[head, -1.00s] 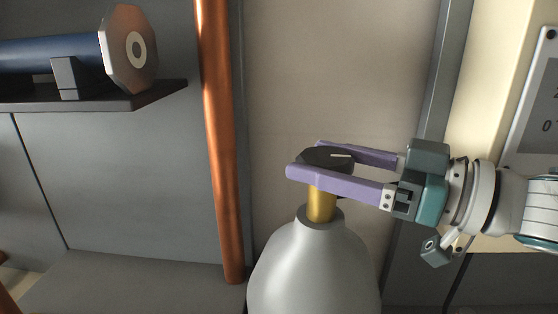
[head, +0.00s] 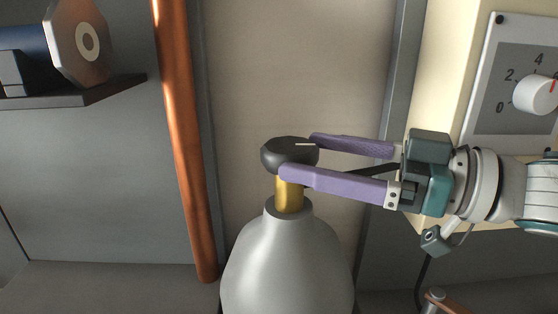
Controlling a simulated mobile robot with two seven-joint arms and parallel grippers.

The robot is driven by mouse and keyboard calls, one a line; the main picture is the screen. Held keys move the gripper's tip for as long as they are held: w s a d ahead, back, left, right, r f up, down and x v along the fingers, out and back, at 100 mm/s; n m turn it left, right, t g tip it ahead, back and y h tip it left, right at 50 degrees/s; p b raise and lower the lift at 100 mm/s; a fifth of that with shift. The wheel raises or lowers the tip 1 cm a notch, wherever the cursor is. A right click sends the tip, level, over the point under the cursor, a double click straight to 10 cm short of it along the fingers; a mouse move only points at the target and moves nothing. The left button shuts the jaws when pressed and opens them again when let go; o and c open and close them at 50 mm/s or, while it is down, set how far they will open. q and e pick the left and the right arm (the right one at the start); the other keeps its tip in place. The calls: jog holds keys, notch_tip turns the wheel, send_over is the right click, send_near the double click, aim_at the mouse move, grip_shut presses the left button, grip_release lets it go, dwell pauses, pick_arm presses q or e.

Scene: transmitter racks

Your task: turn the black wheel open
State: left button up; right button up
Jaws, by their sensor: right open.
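The black wheel (head: 287,154) sits on a brass stem (head: 289,195) on top of a grey bottle (head: 288,262). A short white mark on the wheel's top points to the right. My right gripper (head: 299,154) comes in from the right with its two purple fingers open. The fingertips are at the wheel's right edge, one at the far side and one at the near side. I cannot tell whether they touch it. My left gripper is not in view.
A copper pipe (head: 183,140) runs upright left of the bottle. A shelf (head: 75,97) with a dark blue cylinder (head: 24,52) is at upper left. A panel with a white dial knob (head: 535,94) is at upper right.

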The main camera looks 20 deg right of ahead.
jog(key=v, duration=0.6)
jog(key=shift+b, duration=0.45)
jog(key=shift+s+d, duration=0.1)
jog(key=shift+s, duration=0.05)
